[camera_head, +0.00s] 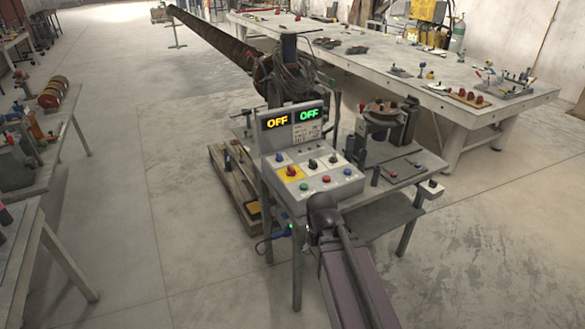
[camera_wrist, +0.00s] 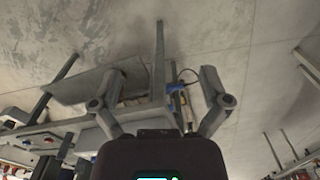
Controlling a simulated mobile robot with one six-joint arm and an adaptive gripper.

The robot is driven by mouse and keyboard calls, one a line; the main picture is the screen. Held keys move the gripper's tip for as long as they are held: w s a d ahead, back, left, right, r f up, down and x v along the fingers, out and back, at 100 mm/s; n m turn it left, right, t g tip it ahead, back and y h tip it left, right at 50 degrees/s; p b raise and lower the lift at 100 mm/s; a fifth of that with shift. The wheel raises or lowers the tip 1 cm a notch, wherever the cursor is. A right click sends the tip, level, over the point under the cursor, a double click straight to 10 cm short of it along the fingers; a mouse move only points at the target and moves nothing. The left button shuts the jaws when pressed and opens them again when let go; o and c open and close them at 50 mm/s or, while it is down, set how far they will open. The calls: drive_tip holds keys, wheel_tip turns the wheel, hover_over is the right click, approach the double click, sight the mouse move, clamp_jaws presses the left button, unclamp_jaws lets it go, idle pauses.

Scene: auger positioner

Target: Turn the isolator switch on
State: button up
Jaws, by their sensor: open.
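The control box (camera_head: 310,188) stands on a small grey workbench. Its upright panel has two lit displays, an orange "OFF" (camera_head: 277,122) and a green "OFF" (camera_head: 309,114). A red rotary knob on a yellow plate (camera_head: 291,171), which looks like the isolator switch, is at the left of its sloped face. My gripper (camera_wrist: 162,75) is open and empty in the wrist view, its two fingers wide apart with floor and bench legs beyond. In the head view my arm comes up from below to the front of the box; the fingertips cannot be made out there.
Black knobs and coloured buttons sit close to the red knob. A small switch box (camera_head: 431,189) is at the bench's right corner. A long dark auger (camera_head: 212,40) reaches back left. A large white table (camera_head: 440,95) stands behind.

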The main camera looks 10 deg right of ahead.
drive_tip(key=w+r+n+p, duration=0.4)
drive_tip(key=w+n, duration=0.2)
drive_tip(key=w, duration=0.6)
drive_tip(key=w+r+n+p, duration=0.3)
drive_tip(key=w+n, duration=0.2)
drive_tip(key=w, duration=0.8)
wheel_tip(320, 180, up, 6)
drive_tip(key=n+p, duration=0.5)
drive_tip(key=n, duration=0.5)
hover_over(292, 168)
drive_tip(key=shift+w+f, duration=0.2)
drive_tip(key=shift+f, duration=0.2)
wheel_tip(292, 168, down, 13)
drive_tip(key=b, duration=1.3)
drive_tip(key=shift+f, duration=0.2)
drive_tip(key=c, duration=1.1)
